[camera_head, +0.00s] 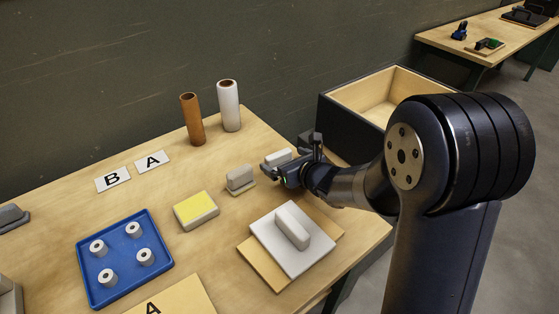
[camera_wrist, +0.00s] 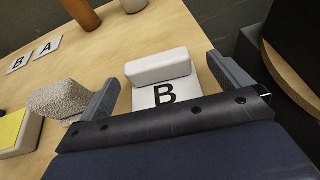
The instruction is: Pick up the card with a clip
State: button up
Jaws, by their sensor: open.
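A white card marked B (camera_wrist: 165,95) lies on the table with a pale block-like clip (camera_wrist: 158,67) along its far edge. The clip also shows in the head view (camera_head: 277,157), just beyond my gripper (camera_head: 295,168); most of the card is hidden there. In the wrist view my gripper (camera_wrist: 167,86) is open, its two fingers on either side of the card and clip. The gap between the fingers holds nothing gripped. I cannot tell whether a finger touches the card.
A grey textured block (camera_head: 240,178) stands close to the left finger, with a yellow-topped block (camera_head: 197,210) beyond it. Two tubes, brown (camera_head: 192,119) and white (camera_head: 229,106), stand behind. An open box (camera_head: 345,122) sits right of the table. A blue tray (camera_head: 125,258) lies at left.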

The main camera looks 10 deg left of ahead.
aim_at(281, 159)
jog(key=x, duration=0.3)
jog(key=shift+a+f, duration=0.15)
jog(key=shift+f, duration=0.05)
jog(key=shift+c, duration=0.6)
jog(key=c, duration=0.9)
jog(key=shift+r, duration=0.1)
jog(key=shift+c, duration=0.2)
